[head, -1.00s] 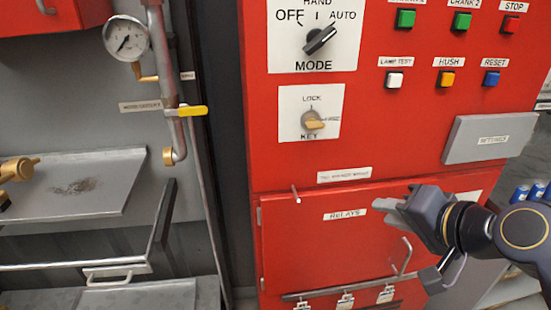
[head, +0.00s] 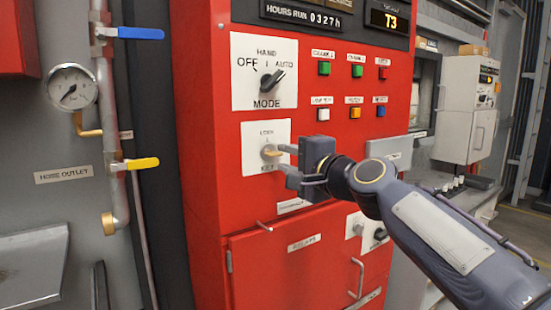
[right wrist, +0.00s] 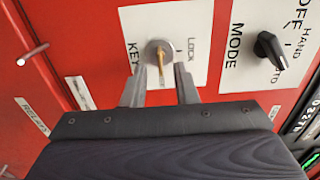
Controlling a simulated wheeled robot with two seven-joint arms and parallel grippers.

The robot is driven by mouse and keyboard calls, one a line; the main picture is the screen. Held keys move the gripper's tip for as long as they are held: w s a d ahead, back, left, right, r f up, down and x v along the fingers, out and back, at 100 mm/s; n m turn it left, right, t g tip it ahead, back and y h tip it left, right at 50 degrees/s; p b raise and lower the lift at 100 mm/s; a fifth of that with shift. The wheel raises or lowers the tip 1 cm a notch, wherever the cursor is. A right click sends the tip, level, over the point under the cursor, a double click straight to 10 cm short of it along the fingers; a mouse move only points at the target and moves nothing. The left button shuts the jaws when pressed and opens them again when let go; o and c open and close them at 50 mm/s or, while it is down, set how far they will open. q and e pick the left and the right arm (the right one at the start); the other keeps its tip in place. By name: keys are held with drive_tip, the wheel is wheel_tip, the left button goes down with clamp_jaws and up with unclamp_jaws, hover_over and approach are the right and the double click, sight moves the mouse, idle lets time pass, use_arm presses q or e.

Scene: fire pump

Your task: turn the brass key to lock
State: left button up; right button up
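The brass key (head: 271,152) sits in a round lock on a white plate (head: 251,138) marked LOCK above and KEY below. The key's bar lies roughly level, across the line between the two labels. In the right wrist view the key (right wrist: 161,66) stands just ahead of the finger gap. My right gripper (head: 286,160) is open beside the lock, one finger higher and one lower. The gripper also shows in the right wrist view (right wrist: 160,92), its fingers spread and nothing visibly clamped. Whether a fingertip touches the plate is unclear. My left gripper is out of view.
The black MODE knob (head: 272,79) is above the lock plate. Several coloured buttons (head: 324,68) are up and to the right. A small peg (head: 264,226) sticks out below. A pipe with a yellow-handled valve (head: 141,163) stands to the left.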

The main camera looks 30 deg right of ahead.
sight(278, 155)
drive_tip(key=shift+w+a+p, duration=0.15)
drive_tip(key=shift+w+p, duration=0.15)
drive_tip(key=shift+w, duration=1.4)
clamp_jaws()
